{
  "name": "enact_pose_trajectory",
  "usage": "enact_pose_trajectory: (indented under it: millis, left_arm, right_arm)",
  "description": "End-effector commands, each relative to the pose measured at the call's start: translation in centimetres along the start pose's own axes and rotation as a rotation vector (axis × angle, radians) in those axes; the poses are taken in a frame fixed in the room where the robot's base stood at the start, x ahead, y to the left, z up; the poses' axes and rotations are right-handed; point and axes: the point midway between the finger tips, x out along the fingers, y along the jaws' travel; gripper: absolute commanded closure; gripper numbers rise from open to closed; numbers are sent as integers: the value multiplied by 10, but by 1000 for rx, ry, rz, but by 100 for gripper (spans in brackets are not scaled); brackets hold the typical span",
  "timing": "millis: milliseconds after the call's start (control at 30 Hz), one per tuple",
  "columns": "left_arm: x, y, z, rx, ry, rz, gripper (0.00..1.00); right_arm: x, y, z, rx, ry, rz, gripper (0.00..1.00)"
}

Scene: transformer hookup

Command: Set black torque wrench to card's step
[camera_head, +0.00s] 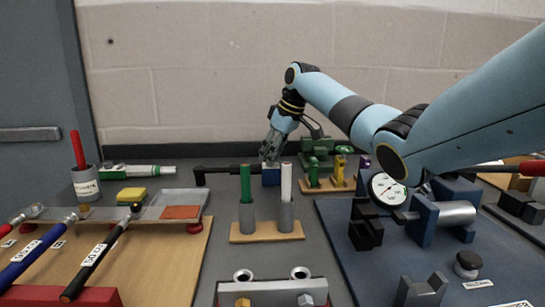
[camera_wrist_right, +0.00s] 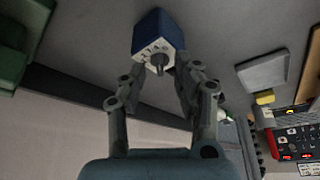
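The black-handled torque wrench (camera_head: 95,262) lies slanted across the wooden board at the left of the head view, with a white label on its shaft. My right gripper (camera_head: 270,158) points down at the back middle, over a small blue box (camera_head: 271,177). In the right wrist view, my right gripper (camera_wrist_right: 163,68) has its fingers apart, with the blue box (camera_wrist_right: 150,27) and its small dial knob (camera_wrist_right: 158,69) at the fingertips. Whether they touch cannot be told. I cannot make out a readable card. My left gripper is out of view.
Blue (camera_head: 40,250) and red (camera_head: 15,222) wrenches lie beside the black one. A stand with green and white rods (camera_head: 268,230) is in the middle. A dial gauge (camera_head: 386,189) sits on a blue plate (camera_head: 350,262) at right. A black bar (camera_head: 228,168) lies left of the box.

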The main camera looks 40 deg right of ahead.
Motion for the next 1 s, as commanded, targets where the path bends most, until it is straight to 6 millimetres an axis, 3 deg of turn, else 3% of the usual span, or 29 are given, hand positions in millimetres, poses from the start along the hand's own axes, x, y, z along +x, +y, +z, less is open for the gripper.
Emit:
enact_pose_trajectory:
  millis: [333, 600, 1000]
  left_arm:
    - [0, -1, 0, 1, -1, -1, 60]
    - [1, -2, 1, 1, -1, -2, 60]
    - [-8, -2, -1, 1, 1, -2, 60]
  right_arm:
    - [6, 0, 0, -1, 1, 2, 69]
    - [5, 0, 0, -1, 1, 2, 100]
    - [3, 2, -1, -93, 0, -39, 100]
